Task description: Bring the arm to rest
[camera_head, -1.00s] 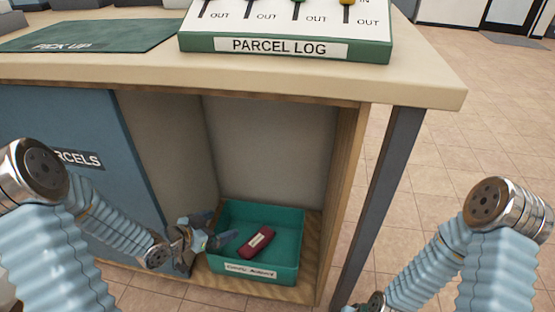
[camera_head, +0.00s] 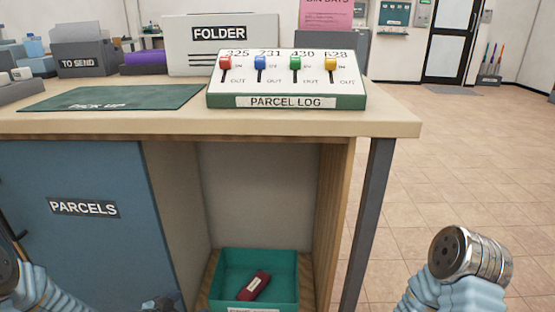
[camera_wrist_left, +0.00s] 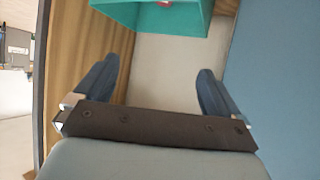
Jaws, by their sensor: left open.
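My left gripper (camera_wrist_left: 158,88) is open in the left wrist view, with its two dark blue fingers apart and nothing between them. In the head view only a bit of my left arm shows at the lower left, and the gripper is mostly below the frame edge. A teal bin (camera_head: 283,263) stands on the floor of the open compartment, and its wall also shows at the top of the left wrist view (camera_wrist_left: 188,22). A dark red item (camera_head: 254,286) with a pale label lies in the bin. My right arm shows at the lower right; its gripper is out of view.
The blue PARCELS door (camera_head: 85,250) is left of the compartment. The counter (camera_head: 390,122) above holds the PARCEL LOG board (camera_head: 285,85) with several coloured sliders, a green PICK UP mat (camera_head: 110,97) and a FOLDER (camera_head: 215,50). Open tiled floor lies to the right.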

